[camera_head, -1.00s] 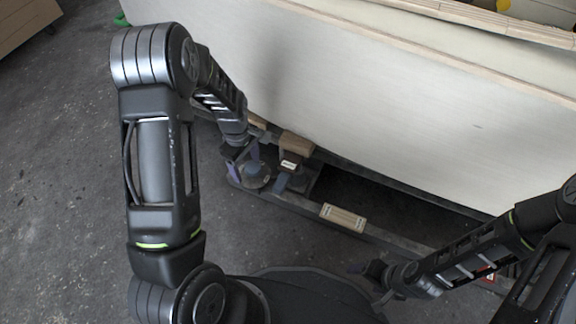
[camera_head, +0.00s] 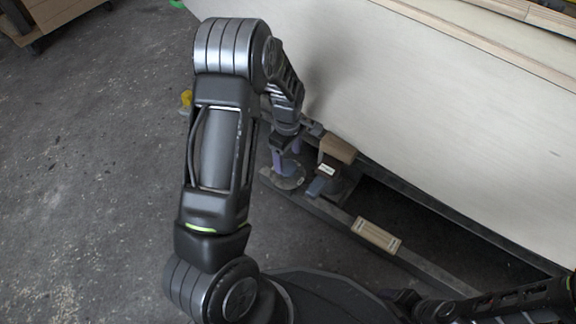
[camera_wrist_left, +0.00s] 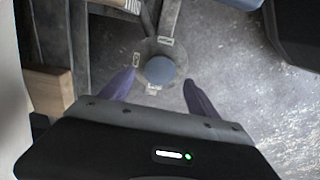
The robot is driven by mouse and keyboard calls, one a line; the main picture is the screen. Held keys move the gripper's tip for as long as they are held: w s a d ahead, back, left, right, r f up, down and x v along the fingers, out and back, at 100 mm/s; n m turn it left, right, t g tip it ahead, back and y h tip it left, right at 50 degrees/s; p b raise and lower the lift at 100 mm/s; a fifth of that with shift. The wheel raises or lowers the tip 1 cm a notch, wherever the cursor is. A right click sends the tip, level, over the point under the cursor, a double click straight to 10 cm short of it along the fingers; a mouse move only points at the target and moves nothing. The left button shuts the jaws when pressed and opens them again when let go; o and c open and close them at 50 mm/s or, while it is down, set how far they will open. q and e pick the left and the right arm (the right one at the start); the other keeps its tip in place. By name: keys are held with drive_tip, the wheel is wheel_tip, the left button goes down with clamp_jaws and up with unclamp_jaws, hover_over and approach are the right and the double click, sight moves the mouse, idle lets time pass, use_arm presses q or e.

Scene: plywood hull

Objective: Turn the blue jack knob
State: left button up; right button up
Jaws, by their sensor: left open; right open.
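The blue-grey round jack knob (camera_wrist_left: 160,71) shows in the left wrist view on a round grey plate. In the head view the plate (camera_head: 290,181) is visible at the hull's foot, with the knob mostly hidden by my gripper. My left gripper (camera_head: 286,166) is open, pointing down over it. In the left wrist view its two purple fingers (camera_wrist_left: 160,77) lie on either side of the knob, with gaps on both sides; I cannot tell whether their tips reach its height. My right gripper (camera_head: 405,301) is low at the bottom of the head view, open and away from the knob.
A wooden block (camera_head: 337,149) on a support with a blue part stands right of the plate. A labelled wooden block (camera_head: 376,236) lies on the metal beam further right. The pale hull panel (camera_head: 450,110) rises behind. Concrete floor (camera_head: 90,180) at left is clear.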

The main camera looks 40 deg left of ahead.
sight(288, 166)
use_arm(q)
wheel_tip(288, 166, down, 4)
drive_tip(key=shift+r+b, duration=0.1)
drive_tip(key=shift+b, duration=0.6)
drive_tip(key=c, duration=1.4)
